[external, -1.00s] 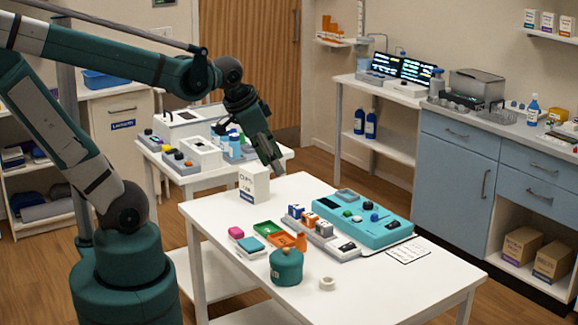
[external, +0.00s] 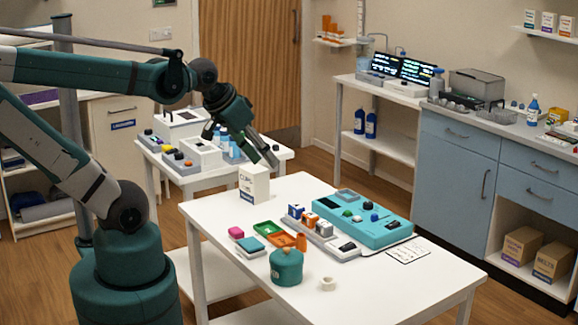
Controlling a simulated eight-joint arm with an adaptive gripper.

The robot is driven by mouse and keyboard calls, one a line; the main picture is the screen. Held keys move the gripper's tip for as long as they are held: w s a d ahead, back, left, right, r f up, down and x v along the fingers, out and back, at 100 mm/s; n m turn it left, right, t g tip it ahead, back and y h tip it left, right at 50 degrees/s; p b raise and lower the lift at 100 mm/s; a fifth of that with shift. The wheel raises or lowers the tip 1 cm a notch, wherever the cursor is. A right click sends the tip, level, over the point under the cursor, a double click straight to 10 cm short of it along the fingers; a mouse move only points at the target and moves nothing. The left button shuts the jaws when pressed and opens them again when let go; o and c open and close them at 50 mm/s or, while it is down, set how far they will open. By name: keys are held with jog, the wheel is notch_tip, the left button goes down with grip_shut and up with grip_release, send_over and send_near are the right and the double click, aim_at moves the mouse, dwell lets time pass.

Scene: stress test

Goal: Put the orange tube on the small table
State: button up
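My gripper (external: 268,154) is in the air above the back left part of the front table, beyond and above the white carton. It is well away from the orange tube and points down to the right. I see nothing held in it. Its finger gap is too small to make out.
A white carton (external: 254,184) stands below my gripper. The smaller table holds a white box (external: 201,152) and bottles.

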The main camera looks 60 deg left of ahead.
jog(key=shift+w, duration=0.1)
jog(key=m+g, duration=0.5)
jog(key=m, duration=0.6)
send_over(301, 243)
jog(key=s+a, duration=0.2)
notch_tip(301, 243, down, 12)
jog(key=r, duration=0.1)
jog(key=w+f+m+g+h, duration=0.1)
jog(key=w+f+m+g, duration=0.1)
jog(key=f+m, duration=0.5)
jog(key=shift+w+f, duration=0.5)
jog(key=shift+f, duration=1.35)
jog(key=shift+f+b, duration=0.1)
jog(key=shift+b, duration=0.2)
jog(key=shift+d+f, duration=0.1)
jog(key=shift+f, duration=1.1)
jog(key=shift+f+b, duration=0.1)
jog(key=shift+b, duration=0.2)
